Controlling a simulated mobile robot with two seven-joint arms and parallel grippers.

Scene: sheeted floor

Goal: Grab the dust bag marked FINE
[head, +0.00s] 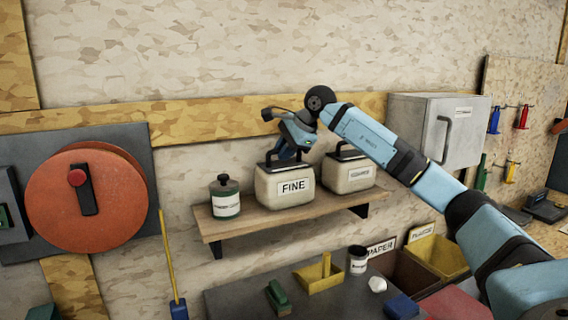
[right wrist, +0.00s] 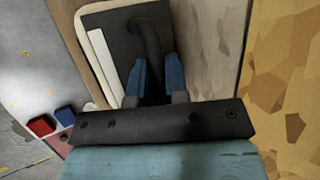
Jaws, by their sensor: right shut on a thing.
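The dust bag marked FINE (head: 285,190) is a cream block with a dark top and a white label, upright on the wooden shelf (head: 238,226). My right gripper (head: 286,154) reaches down onto its top from above. In the right wrist view, the blue fingers of my right gripper (right wrist: 155,82) are shut on the dark handle of the FINE bag (right wrist: 112,40), one on each side. The bag appears to still rest on the shelf. My left gripper is not in view.
A similar cream bag (head: 352,178) with a less legible label stands close on the right, partly behind my arm. A green jar (head: 226,200) stands on the left. A grey cabinet (head: 420,125) hangs at right. Below are a yellow scoop (head: 318,278) and bins (head: 438,254).

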